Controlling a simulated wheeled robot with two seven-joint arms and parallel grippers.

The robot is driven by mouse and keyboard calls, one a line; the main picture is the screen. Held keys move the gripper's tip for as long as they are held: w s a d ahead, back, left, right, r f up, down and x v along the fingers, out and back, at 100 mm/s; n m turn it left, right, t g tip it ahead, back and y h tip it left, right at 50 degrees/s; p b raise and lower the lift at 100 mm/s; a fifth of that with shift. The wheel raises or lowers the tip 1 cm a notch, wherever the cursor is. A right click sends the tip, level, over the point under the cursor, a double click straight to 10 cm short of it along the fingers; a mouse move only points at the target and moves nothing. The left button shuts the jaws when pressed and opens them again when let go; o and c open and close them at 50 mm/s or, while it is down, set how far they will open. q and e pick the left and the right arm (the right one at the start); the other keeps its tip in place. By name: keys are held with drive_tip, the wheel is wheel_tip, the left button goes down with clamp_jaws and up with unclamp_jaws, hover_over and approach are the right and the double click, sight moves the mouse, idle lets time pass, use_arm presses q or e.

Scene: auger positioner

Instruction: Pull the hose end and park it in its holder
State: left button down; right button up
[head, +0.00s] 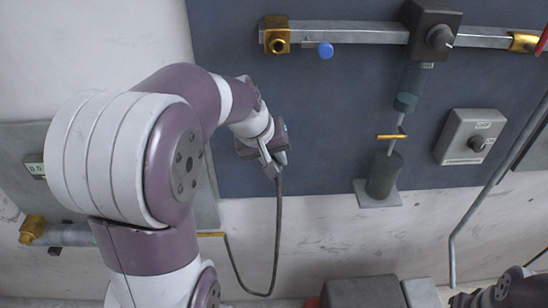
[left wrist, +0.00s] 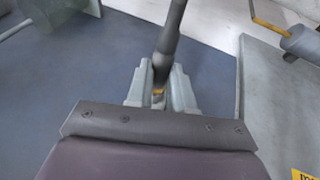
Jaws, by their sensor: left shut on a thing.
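My left gripper (head: 276,166) is in front of the blue wall panel, left of the picture's middle. It is shut on the hose end, near which the dark hose (head: 278,215) hangs down, loops at the bottom and runs back up to the left. In the left wrist view, the grey fingers (left wrist: 160,92) close around the hose end, with a small yellow part between them; the dark hose (left wrist: 170,40) leads away from it. I cannot tell for certain which wall fitting is the holder. My right gripper is not in view.
A horizontal rail with a brass block (head: 277,40) and a blue knob (head: 326,50) crosses the panel's top. A vertical rod ends in a dark cylinder (head: 384,175) on a plate. A grey knob box (head: 470,136) sits at the right. The panel between gripper and rod is clear.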

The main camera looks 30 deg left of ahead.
use_arm(q)
drive_tip(key=shift+w+a, duration=0.1)
drive_tip(key=c, duration=0.9)
unclamp_jaws()
drive_tip(key=p+v, duration=0.4)
drive_tip(key=v, duration=0.8)
drive_tip(key=shift+s+r, duration=0.25)
drive_tip(key=shift+r, duration=0.05)
